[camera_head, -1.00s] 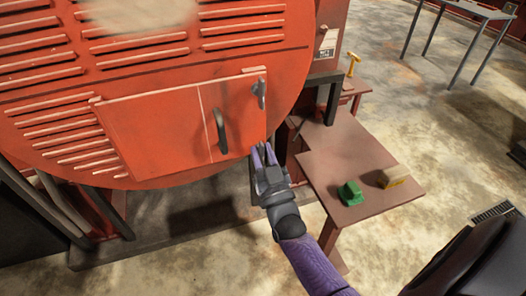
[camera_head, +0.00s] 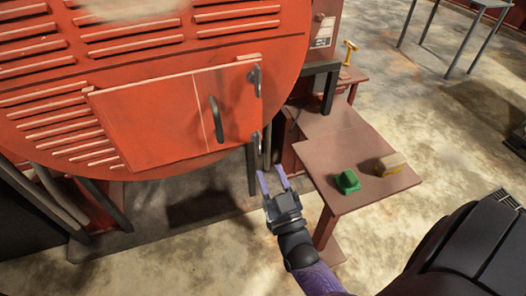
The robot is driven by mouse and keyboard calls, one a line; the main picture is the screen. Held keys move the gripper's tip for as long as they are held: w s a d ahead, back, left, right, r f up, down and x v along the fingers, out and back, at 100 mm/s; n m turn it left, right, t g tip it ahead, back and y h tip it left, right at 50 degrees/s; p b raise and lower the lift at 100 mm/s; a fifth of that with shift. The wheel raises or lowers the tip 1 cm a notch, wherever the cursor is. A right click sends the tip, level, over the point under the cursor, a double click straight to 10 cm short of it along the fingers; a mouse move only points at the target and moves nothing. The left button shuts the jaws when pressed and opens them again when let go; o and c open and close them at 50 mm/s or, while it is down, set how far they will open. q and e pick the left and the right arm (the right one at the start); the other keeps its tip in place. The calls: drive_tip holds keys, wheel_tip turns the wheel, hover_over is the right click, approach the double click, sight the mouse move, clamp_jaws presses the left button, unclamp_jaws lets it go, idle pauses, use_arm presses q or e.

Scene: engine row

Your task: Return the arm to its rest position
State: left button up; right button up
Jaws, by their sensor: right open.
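My right gripper (camera_head: 272,184) is in the lower middle of the head view, its arm coming in from the lower right. Its two purple fingers are spread with nothing between them. It is below the orange door panel (camera_head: 150,115) of the large round machine and apart from it. The door has a dark curved handle (camera_head: 217,120) and grey latches (camera_head: 255,80) at its right edge. My left gripper does not show.
A brown side table (camera_head: 335,195) stands right of the gripper, close to it. A green object (camera_head: 347,181) and a beige and yellow block (camera_head: 390,163) sit on it. A yellow tool (camera_head: 349,52) stands behind. Open floor lies below and right.

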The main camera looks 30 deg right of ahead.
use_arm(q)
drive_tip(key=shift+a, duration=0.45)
use_arm(e)
drive_tip(key=shift+v, duration=1)
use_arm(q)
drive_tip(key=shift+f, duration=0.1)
